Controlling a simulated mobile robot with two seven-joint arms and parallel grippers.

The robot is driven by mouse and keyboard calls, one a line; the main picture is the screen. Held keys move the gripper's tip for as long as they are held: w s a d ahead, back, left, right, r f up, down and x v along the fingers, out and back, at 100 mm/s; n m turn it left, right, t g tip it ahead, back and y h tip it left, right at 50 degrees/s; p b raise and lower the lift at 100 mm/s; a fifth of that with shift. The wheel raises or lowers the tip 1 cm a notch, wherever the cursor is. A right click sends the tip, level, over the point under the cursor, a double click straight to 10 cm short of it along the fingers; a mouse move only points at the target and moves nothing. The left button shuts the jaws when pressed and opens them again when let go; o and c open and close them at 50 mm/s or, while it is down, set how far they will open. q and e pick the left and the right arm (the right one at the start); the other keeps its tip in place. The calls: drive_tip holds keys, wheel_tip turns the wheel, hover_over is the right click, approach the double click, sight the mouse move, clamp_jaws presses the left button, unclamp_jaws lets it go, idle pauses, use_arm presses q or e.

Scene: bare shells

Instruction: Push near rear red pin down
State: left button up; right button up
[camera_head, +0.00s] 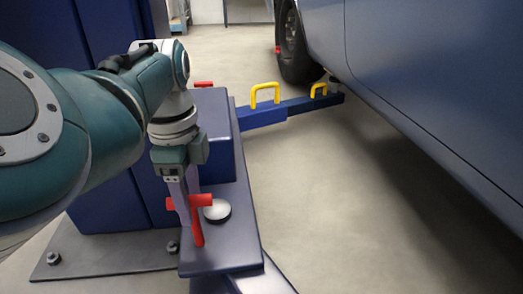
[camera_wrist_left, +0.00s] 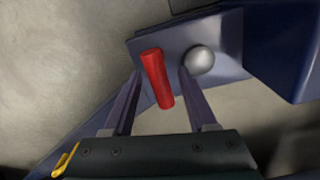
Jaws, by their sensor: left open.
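The near rear red pin (camera_head: 198,232) is a red T-shaped pin on the near end of the blue lift arm (camera_head: 225,258), beside a round silver knob (camera_head: 217,211). Its crossbar stands above the blue surface. My left gripper (camera_head: 187,207) points down at the pin, its fingers overlapping the crossbar in the head view. In the left wrist view the red crossbar (camera_wrist_left: 158,78) lies between the two open fingers, with the silver knob (camera_wrist_left: 199,60) just right of the right finger. Contact between the fingers and pin cannot be told. My right gripper is out of view.
A blue lift column (camera_head: 120,200) stands behind my left arm. Another red pin (camera_head: 203,85) shows farther back. A blue arm with yellow handles (camera_head: 265,93) reaches toward the blue car (camera_head: 440,80) at right. The floor between lift and car is clear.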

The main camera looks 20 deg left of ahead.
use_arm(q)
wheel_tip(320, 180, down, 2)
drive_tip(key=shift+s+b, duration=0.1)
drive_tip(key=shift+b, duration=0.4)
drive_tip(key=shift+r, duration=0.1)
clamp_jaws()
idle(1.0)
